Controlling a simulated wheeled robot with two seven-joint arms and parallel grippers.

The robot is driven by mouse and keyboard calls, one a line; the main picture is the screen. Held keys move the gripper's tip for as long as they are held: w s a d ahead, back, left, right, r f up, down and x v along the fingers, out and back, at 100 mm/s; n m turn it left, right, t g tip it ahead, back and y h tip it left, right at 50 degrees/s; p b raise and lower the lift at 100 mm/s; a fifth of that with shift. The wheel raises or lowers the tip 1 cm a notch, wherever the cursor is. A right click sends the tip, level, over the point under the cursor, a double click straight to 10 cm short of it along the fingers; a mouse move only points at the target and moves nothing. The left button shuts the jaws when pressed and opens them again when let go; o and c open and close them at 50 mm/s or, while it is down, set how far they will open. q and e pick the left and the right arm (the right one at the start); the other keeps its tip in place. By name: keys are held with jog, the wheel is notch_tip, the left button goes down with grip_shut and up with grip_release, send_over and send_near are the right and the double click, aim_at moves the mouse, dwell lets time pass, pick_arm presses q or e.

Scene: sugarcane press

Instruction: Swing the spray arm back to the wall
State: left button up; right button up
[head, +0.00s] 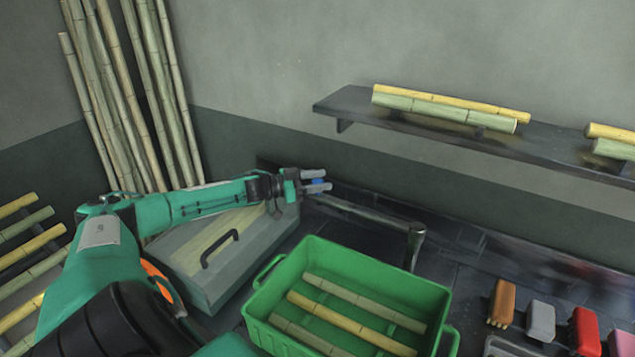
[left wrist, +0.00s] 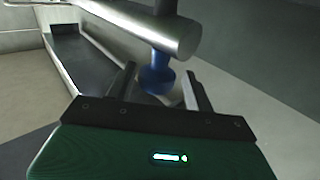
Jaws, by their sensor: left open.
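The spray arm (head: 365,214) is a metal tube. It runs from an upright post (head: 416,240) behind the green crate leftward to my left gripper (head: 326,181). A blue nozzle (left wrist: 157,76) hangs under the tube's end, which also shows large in the left wrist view (left wrist: 140,24). My left gripper (left wrist: 158,88) is open, with one finger on each side of the blue nozzle. I cannot tell whether either finger touches it. The dark lower wall (head: 290,146) is behind the spray arm. My right gripper is not in view.
A green crate (head: 275,268) holding several cane stalks stands in front of the spray arm. A grey lidded box (head: 195,262) lies beneath my left forearm. A wall shelf (head: 345,104) bears cane at the upper right. Coloured brushes (head: 585,330) sit at the lower right.

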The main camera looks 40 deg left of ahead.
pick_arm(q)
jog(key=shift+w+f, duration=0.15)
jog(key=shift+s, duration=0.25)
jog(key=shift+s+a, duration=0.3)
jog(key=shift+s, duration=0.2)
jog(key=v, duration=1.2)
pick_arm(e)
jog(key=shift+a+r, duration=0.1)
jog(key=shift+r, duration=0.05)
pick_arm(q)
jog(key=shift+a, duration=0.1)
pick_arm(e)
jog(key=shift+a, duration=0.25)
